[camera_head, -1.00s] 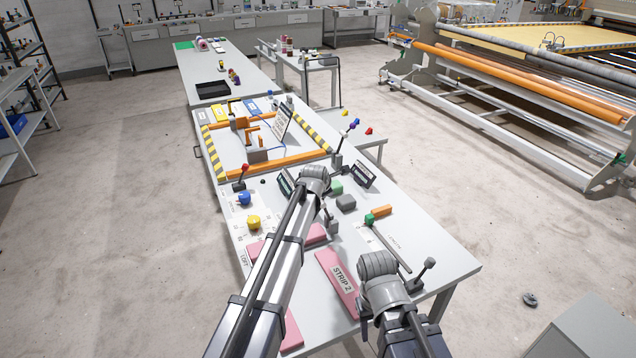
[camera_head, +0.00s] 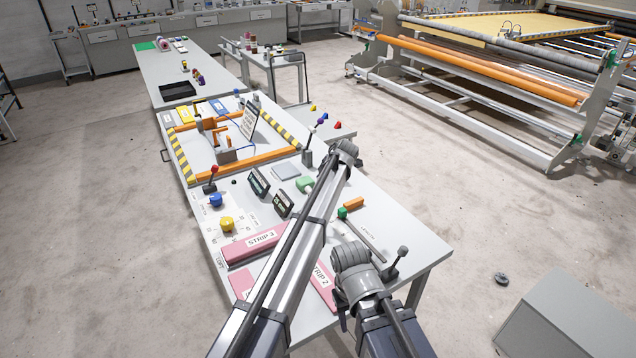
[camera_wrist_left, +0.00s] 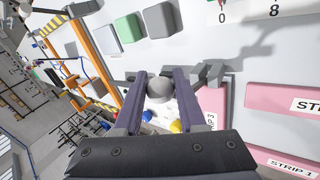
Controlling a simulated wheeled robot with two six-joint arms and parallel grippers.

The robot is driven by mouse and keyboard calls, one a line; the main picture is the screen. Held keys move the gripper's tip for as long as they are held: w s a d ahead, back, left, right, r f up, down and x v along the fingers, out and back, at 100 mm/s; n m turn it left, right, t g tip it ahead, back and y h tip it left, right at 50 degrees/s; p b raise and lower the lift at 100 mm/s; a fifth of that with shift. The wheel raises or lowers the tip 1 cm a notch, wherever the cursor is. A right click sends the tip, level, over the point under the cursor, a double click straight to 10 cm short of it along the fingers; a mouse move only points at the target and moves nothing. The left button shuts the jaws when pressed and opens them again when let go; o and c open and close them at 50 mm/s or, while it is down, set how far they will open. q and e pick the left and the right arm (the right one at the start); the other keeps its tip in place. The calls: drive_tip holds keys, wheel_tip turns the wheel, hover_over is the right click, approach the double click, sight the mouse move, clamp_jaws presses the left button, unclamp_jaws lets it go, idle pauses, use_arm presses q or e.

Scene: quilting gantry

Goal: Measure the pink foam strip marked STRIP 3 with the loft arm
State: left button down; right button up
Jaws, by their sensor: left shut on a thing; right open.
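The pink foam strip STRIP 3 (camera_head: 240,252) lies on the table beside the printed LOFT scale, partly behind my left arm. Its end also shows in the left wrist view (camera_wrist_left: 211,125), right of the fingers. My left gripper (camera_wrist_left: 160,92) is shut on a grey ball knob (camera_wrist_left: 159,88). Grey bar parts (camera_wrist_left: 208,75) show beside the right finger; how they join the knob is hidden, so I cannot confirm it is the loft arm. In the head view the left gripper is hidden behind its arm. My right gripper (camera_head: 343,318) is open, mostly hidden by its arm.
STRIP 2 (camera_head: 322,284) lies nearer me, between my arms. Yellow (camera_head: 227,224) and blue (camera_head: 216,200) knobs and two dark displays (camera_head: 259,182) stand behind STRIP 3. A grey ball-topped lever (camera_head: 401,254) stands near the right edge. An orange frame (camera_head: 250,161) lies farther back.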

use_arm(q)
drive_tip(key=shift+d+f, duration=0.25)
drive_tip(key=shift+d, duration=0.05)
drive_tip(key=c, duration=0.5)
unclamp_jaws()
drive_tip(key=shift+r, duration=0.15)
drive_tip(key=p+v, duration=0.6)
drive_tip(key=v, duration=0.1)
drive_tip(key=shift+r, duration=0.2)
drive_tip(key=shift+s, duration=0.15)
